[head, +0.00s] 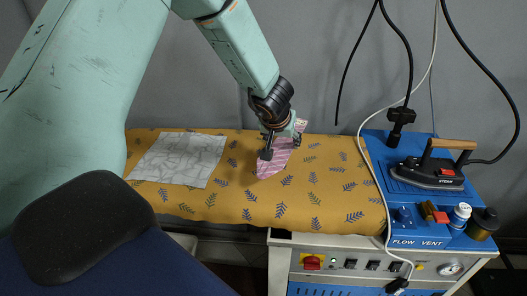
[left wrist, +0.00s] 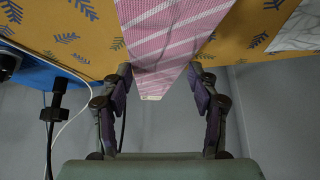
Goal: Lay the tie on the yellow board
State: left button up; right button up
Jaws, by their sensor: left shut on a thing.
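The pink tie with white stripes (head: 272,167) is at the middle of the yellow board (head: 330,200), which has a leaf pattern. My left gripper (head: 283,146) is shut on the tie near its back end. My right gripper is not in view.
A grey-white patterned cloth (head: 180,158) lies flat on the board's left part. At the right a blue steam unit (head: 378,150) carries an iron (head: 432,174), small bottles and hanging cables. A white cable crosses the board's right end. The board's front and right-middle are clear.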

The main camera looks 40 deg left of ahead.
aim_at(280, 149)
pick_arm(q)
jog(key=f+b, duration=0.1)
jog(key=f, duration=0.1)
jog(key=a+f+b, duration=0.1)
jog(key=shift+a+f, duration=0.15)
jog(key=shift+f, duration=0.25)
jog(key=shift+d, duration=0.35)
jog(key=shift+d+f+b, duration=0.15)
jog(key=shift+f+b, duration=0.15)
jog(key=f, duration=0.1)
jog(key=f+b, duration=0.2)
jog(key=shift+a, duration=0.25)
jog(key=shift+a+f, duration=0.1)
jog(key=shift+f, duration=0.05)
jog(key=shift+d, duration=0.35)
jog(key=o, duration=0.8)
jog(key=shift+a, duration=0.1)
jog(key=o, duration=0.5)
jog(key=shift+a, duration=0.15)
jog(key=shift+c, duration=0.2)
